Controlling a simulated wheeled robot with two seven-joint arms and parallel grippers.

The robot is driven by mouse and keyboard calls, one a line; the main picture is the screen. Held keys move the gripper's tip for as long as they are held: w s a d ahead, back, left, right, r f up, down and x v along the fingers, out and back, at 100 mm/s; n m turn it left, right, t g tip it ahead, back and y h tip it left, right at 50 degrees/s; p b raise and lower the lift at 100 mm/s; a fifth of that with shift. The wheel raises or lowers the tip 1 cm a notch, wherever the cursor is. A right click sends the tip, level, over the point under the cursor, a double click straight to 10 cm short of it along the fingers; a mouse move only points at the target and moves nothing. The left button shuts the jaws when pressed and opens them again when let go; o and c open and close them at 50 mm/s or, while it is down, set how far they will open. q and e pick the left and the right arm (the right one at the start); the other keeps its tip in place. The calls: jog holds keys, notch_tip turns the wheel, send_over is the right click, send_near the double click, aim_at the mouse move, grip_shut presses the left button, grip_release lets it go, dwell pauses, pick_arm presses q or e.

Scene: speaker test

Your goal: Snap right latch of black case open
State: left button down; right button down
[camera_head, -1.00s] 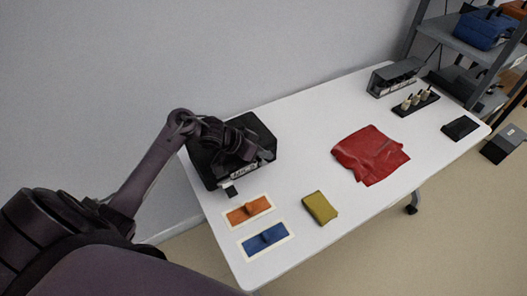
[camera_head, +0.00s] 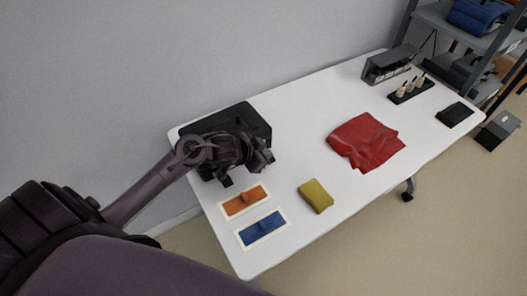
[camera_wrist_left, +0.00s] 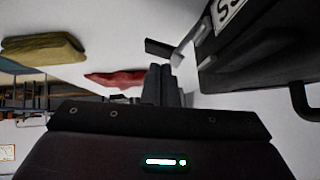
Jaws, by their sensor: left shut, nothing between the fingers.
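The black case (camera_head: 245,115) sits on the left end of the table, its front partly hidden by my left arm. My left gripper (camera_head: 267,162) is at the front right part of the case, its fingers hard to make out. In the left wrist view its fingers (camera_wrist_left: 163,84) are shut and empty, beside the case (camera_wrist_left: 265,55). A latch with a grey arm (camera_wrist_left: 183,50) and black tip sticks out from the case near the fingertips; I cannot tell which latch it is. In the head view a dark latch piece (camera_head: 227,181) juts out at the case's front left. The right latch is hidden there.
An orange piece (camera_head: 245,200) and a blue piece (camera_head: 262,228) lie on white-bordered mats in front of the case.

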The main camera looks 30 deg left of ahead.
jog(key=shift+r, duration=0.1)
pick_arm(q)
jog(key=shift+w+a+r+p, duration=0.2)
jog(key=shift+w+a+p, duration=0.05)
jog(key=shift+a+p, duration=0.2)
jog(key=shift+w+a, duration=0.15)
jog(key=shift+a, duration=0.1)
pick_arm(e)
jog(key=shift+r, duration=0.45)
pick_arm(q)
jog(key=shift+r, duration=0.1)
pick_arm(e)
jog(key=shift+r, duration=0.1)
